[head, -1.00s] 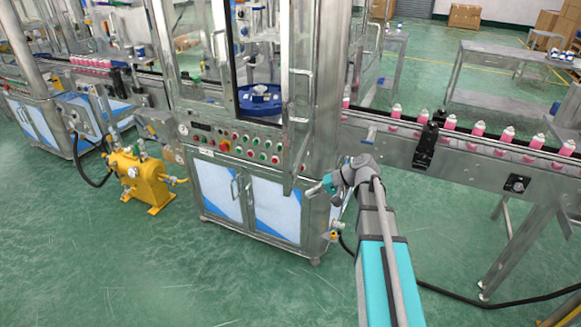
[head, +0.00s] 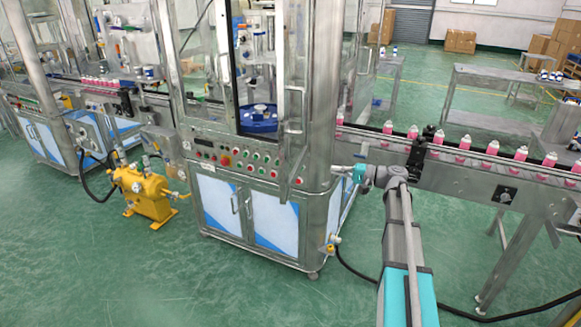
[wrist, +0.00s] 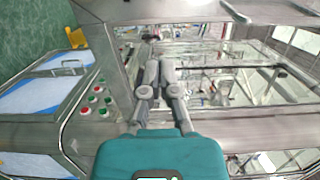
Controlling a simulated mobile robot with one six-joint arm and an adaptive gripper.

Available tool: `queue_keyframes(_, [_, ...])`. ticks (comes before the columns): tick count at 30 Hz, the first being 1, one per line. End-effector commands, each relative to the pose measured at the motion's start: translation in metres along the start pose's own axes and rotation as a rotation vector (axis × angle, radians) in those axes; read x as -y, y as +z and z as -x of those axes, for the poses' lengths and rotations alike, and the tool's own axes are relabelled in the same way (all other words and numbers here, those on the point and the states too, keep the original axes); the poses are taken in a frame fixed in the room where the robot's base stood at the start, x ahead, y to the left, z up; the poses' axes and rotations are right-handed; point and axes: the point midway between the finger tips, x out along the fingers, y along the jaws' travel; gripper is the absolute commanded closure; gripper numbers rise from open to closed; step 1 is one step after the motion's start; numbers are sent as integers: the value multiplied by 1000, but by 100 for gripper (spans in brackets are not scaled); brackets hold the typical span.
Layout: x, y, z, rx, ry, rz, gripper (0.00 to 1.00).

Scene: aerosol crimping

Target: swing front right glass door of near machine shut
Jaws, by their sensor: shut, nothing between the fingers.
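The near machine (head: 262,165) has its front right glass door (head: 286,60) swung outward, seen nearly edge-on in the head view. A long bar handle (head: 302,110) shows on the door. The dark-framed opening to its left shows a blue round fixture (head: 258,117) inside. My gripper (head: 338,169) is at the machine's right front corner, to the right of the door's lower edge and apart from the handle in the picture. In the wrist view my gripper (wrist: 160,68) has its fingers together and empty, in front of metal framing and glass. Whether it touches the door cannot be told.
A control panel with coloured buttons (head: 238,156) sits below the opening. A conveyor (head: 460,178) carrying pink bottles runs right from the machine, close to my arm. A yellow pump unit (head: 143,190) stands at the left. The green floor in front is clear.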

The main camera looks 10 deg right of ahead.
Motion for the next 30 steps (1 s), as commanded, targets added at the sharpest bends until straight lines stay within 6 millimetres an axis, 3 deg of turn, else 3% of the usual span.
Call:
queue_keyframes(8, [0, 2, -12, 8, 1, 0, 100])
queue_keyframes(14, [0, 2, -32, 9, 1, 0, 100])
queue_keyframes(30, [0, 3, -114, 11, 1, 0, 100])
